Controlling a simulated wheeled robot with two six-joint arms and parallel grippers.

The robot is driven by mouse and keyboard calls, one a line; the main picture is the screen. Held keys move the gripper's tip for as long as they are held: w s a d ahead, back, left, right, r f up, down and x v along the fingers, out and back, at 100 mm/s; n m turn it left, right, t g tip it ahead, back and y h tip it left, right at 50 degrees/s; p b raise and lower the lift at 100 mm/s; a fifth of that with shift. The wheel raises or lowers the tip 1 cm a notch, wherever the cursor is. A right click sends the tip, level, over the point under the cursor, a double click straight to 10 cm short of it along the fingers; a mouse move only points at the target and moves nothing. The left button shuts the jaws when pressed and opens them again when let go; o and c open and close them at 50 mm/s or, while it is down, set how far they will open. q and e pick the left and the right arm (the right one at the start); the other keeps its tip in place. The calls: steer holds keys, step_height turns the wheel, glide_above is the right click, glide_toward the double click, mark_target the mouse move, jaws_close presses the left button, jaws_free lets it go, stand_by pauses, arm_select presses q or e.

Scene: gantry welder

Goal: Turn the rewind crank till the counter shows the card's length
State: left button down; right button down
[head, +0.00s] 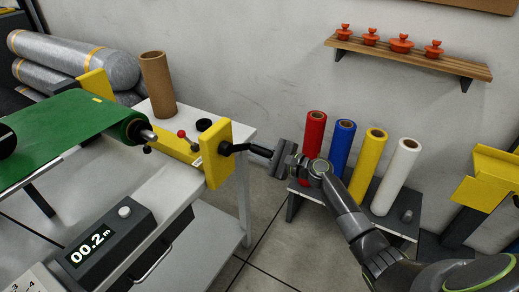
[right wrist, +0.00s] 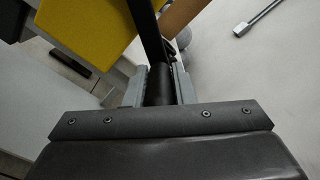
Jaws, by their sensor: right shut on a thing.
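The rewind crank (head: 232,149) is a black arm on the yellow end plate (head: 217,160) of the rewind stand. My right gripper (head: 279,157) is shut on the crank's handle. In the right wrist view the black handle (right wrist: 158,84) stands between the two grey fingers (right wrist: 160,92), with the yellow plate (right wrist: 85,28) behind it. The counter (head: 90,246) is a dark box with a grey knob, and its display reads 00.2 m. A white card (head: 35,279) shows only partly at the bottom left; its length cannot be read. My left gripper is not in view.
A green sheet (head: 60,125) runs over the machine's left side. A brown cardboard tube (head: 158,85) stands on the white table behind the crank. Red, blue, yellow and white rolls (head: 398,177) stand on a low bench behind my right arm. A shelf (head: 405,57) hangs on the wall.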

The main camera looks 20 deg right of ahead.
steer(key=c, duration=1.3)
jaws_free()
steer(key=shift+f, duration=0.15)
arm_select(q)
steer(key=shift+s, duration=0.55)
arm_select(e)
steer(key=shift+o, duration=0.3)
steer(key=shift+s, duration=0.1)
arm_select(q)
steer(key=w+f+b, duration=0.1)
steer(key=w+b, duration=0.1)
steer(key=b, duration=0.1)
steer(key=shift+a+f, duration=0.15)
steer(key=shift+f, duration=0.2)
arm_select(e)
steer(key=v, duration=1.7)
steer(key=shift+s+d, duration=0.1)
